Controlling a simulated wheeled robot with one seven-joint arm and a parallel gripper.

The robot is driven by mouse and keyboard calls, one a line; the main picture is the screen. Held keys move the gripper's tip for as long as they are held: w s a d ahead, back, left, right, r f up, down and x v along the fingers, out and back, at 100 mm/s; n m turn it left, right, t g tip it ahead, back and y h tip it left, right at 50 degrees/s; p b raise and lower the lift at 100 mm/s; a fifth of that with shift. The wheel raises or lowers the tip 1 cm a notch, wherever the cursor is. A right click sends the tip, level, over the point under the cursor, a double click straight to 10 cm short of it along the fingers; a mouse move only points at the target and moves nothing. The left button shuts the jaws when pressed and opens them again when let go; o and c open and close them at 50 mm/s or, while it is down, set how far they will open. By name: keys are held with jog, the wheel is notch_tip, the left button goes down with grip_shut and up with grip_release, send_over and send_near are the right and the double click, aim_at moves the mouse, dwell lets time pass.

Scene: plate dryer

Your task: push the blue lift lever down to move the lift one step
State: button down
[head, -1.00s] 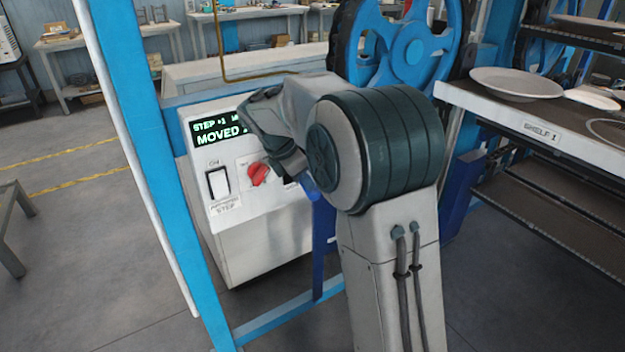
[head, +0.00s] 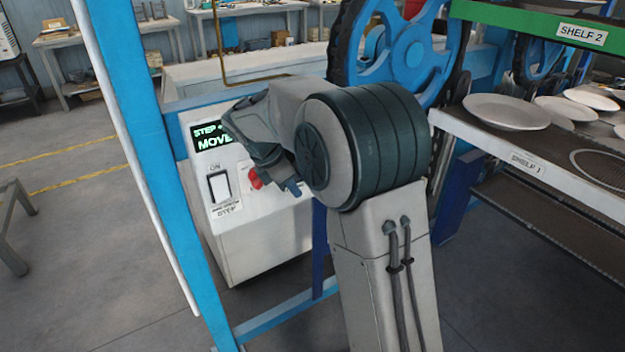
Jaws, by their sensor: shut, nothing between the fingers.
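My arm fills the middle of the head view and reaches to the control box (head: 265,235). My gripper (head: 292,187) shows only in part, low in front of the box's right side, its tips pointing down. It looks shut and empty. The blue lift lever cannot be made out; my arm and gripper cover that area, so contact cannot be told. The lit display (head: 207,138) reads "STEP +" and "MOVE", the rest covered. On the lift, a white-edged shelf marked "SHELF 1" (head: 500,150) holds plates (head: 507,111). A green-edged "SHELF 2" (head: 520,24) is above it.
The box has a white ON switch (head: 218,186) and a red knob (head: 255,178), partly covered. A blue frame post (head: 150,150) stands left of the box. A blue wheel (head: 408,45) is behind my arm. Open floor (head: 90,250) lies to the left.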

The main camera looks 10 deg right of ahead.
jog(key=p+v, duration=0.2)
jog(key=v, duration=1.1)
jog(key=shift+r, duration=0.3)
jog(key=shift+s, duration=0.1)
jog(key=s+d+f+m+y+p, duration=0.1)
jog(key=s+d+m+p, duration=0.1)
jog(key=s+m, duration=0.5)
jog(key=s+d+f+m+t+y+p, duration=0.1)
jog(key=s+d+m, duration=0.3)
jog(key=s, duration=0.6)
jog(key=s+d+f+m+y+p, duration=0.2)
jog(key=s+d+m+y+p, duration=0.1)
jog(key=s+m, duration=0.5)
jog(key=shift+s+m+t, duration=0.2)
jog(key=shift+m+t, duration=0.2)
jog(key=shift+m, duration=0.4)
dwell(3.0)
